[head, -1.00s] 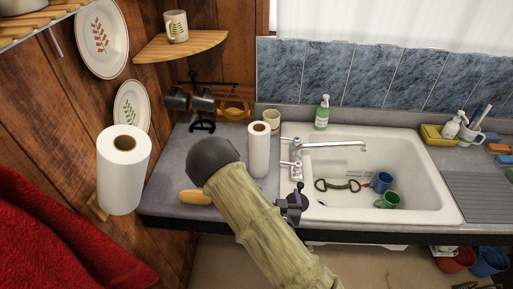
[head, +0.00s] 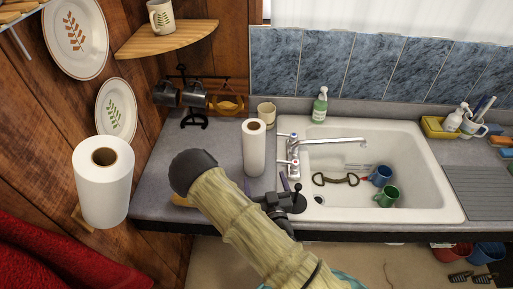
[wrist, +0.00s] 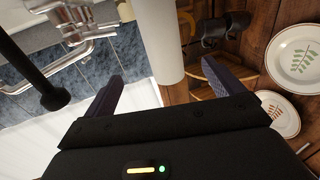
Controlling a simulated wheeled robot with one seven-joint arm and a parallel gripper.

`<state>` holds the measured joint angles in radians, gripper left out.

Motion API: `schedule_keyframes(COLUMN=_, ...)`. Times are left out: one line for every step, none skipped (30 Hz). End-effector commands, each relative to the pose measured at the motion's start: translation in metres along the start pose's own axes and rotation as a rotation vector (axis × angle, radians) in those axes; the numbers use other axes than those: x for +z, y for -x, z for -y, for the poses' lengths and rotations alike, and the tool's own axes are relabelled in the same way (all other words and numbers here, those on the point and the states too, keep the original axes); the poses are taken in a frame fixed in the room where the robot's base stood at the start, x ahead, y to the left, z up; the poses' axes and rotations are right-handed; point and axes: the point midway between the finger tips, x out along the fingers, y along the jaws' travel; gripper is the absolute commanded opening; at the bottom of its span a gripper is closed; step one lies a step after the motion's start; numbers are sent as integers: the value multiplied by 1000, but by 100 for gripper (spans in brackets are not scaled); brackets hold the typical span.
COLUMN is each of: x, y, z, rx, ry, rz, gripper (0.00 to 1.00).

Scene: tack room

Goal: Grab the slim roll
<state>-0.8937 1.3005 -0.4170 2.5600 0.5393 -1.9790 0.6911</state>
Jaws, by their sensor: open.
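The slim roll (head: 254,150) is a tall, narrow white paper roll. It stands upright on the grey counter, just left of the sink tap. My gripper (head: 266,184) is low at the counter's front edge, just in front of the roll and slightly to its right. In the wrist view my gripper (wrist: 165,76) is open and empty, its two dark fingers spread. The slim roll (wrist: 158,38) shows upside down between and beyond the fingertips. Whether a finger touches it cannot be told.
A fatter white roll (head: 103,195) is on the wooden wall at left. The tap (head: 325,141) and sink (head: 425,170) lie right of the slim roll. A cream cup (head: 266,112) stands behind it. A mug rack (head: 190,95) is behind left. My arm hides most of a yellow item.

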Motion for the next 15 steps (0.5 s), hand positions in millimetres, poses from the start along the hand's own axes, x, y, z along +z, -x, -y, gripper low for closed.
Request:
schedule_keyframes(x=0, y=0, z=2, rx=-4, ry=-1, rz=0, gripper=93)
schedule_keyframes(x=1, y=0, z=3, rx=-5, ry=-1, rz=0, gripper=93)
schedule_keyframes(x=2, y=-1, z=3, rx=-5, ry=-2, rz=1, gripper=93)
schedule_keyframes(x=2, y=-2, z=3, rx=-4, ry=-3, rz=1, gripper=93)
schedule_keyframes(x=3, y=-3, z=2, rx=-1, ry=-5, rz=1, gripper=93)
schedule_keyframes(x=3, y=-5, z=1, rx=2, ry=-5, rz=1, gripper=93)
schedule_keyframes(x=4, y=-7, z=0, rx=4, ry=-7, rz=2, gripper=93)
schedule_keyframes(x=5, y=-9, z=0, rx=7, ry=-7, rz=2, gripper=93)
schedule_keyframes(x=5, y=-11, z=-2, rx=10, ry=-8, rz=3, gripper=93)
schedule_keyframes(x=5, y=-13, z=-2, rx=11, ry=-8, rz=3, gripper=93)
schedule_keyframes(x=5, y=-14, z=-3, rx=13, ry=-9, rz=2, gripper=93)
schedule_keyframes(x=5, y=-17, z=-4, rx=14, ry=-8, rz=2, gripper=93)
schedule_keyframes(x=4, y=-18, z=-4, rx=14, ry=-8, rz=1, gripper=93)
schedule_keyframes(x=4, y=-20, z=-5, rx=15, ry=-7, rz=1, gripper=93)
schedule_keyframes(x=4, y=-22, z=-5, rx=15, ry=-7, rz=-1, gripper=93)
